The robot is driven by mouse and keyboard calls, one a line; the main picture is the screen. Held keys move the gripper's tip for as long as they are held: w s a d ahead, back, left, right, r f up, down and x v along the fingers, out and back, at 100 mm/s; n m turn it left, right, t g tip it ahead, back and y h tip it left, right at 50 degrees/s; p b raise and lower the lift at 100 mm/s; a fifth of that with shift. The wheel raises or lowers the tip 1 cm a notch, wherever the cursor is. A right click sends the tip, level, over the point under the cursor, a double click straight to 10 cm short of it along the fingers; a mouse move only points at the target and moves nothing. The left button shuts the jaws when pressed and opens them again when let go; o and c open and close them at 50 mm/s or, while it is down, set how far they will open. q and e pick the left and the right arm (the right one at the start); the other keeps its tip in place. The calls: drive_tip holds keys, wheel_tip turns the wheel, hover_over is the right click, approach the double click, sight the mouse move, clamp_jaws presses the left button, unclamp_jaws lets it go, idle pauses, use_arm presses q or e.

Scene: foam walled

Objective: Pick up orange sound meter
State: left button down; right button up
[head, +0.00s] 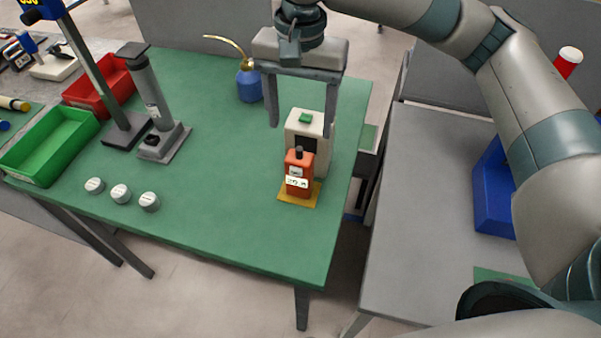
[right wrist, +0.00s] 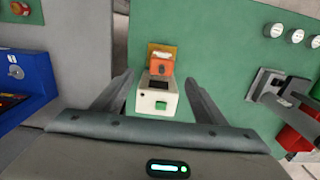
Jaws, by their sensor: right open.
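The orange sound meter (head: 299,175) stands on a yellow pad (head: 313,193) near the right edge of the green table. It has a dark knob on top and a pale label on its front. In the right wrist view the orange sound meter (right wrist: 160,66) lies ahead, beyond a white device. My right gripper (head: 301,130) is open and points down, just behind and above the meter, with its fingers around the white device's top in the picture. I cannot tell whether it touches anything. The right wrist view shows its fingers (right wrist: 160,88) apart and empty. My left gripper is not in view.
The white device (head: 304,123) with a green button stands right behind the meter. A blue oil can (head: 249,83), a grey stand (head: 160,130), a green bin (head: 48,145) and small round weights (head: 120,193) share the green table (head: 220,220). Its front middle is clear.

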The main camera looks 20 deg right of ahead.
sight(300, 158)
wheel_tip(300, 158, down, 11)
drive_tip(key=shift+r+p, duration=0.2)
drive_tip(key=shift+p, duration=0.55)
drive_tip(key=shift+f, duration=0.5)
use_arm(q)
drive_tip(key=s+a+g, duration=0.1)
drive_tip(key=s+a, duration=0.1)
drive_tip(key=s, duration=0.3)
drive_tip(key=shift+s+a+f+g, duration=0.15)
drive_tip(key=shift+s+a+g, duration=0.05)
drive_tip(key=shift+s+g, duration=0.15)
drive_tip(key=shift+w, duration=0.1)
use_arm(e)
drive_tip(key=shift+w+f, duration=0.15)
drive_tip(key=shift+f, duration=0.25)
drive_tip(key=shift+w+f+p, duration=0.1)
drive_tip(key=shift+f+p, duration=0.25)
wheel_tip(300, 158, down, 2)
drive_tip(key=shift+w+f+p, duration=0.15)
drive_tip(key=shift+p, duration=0.15)
drive_tip(key=shift+f, duration=0.6)
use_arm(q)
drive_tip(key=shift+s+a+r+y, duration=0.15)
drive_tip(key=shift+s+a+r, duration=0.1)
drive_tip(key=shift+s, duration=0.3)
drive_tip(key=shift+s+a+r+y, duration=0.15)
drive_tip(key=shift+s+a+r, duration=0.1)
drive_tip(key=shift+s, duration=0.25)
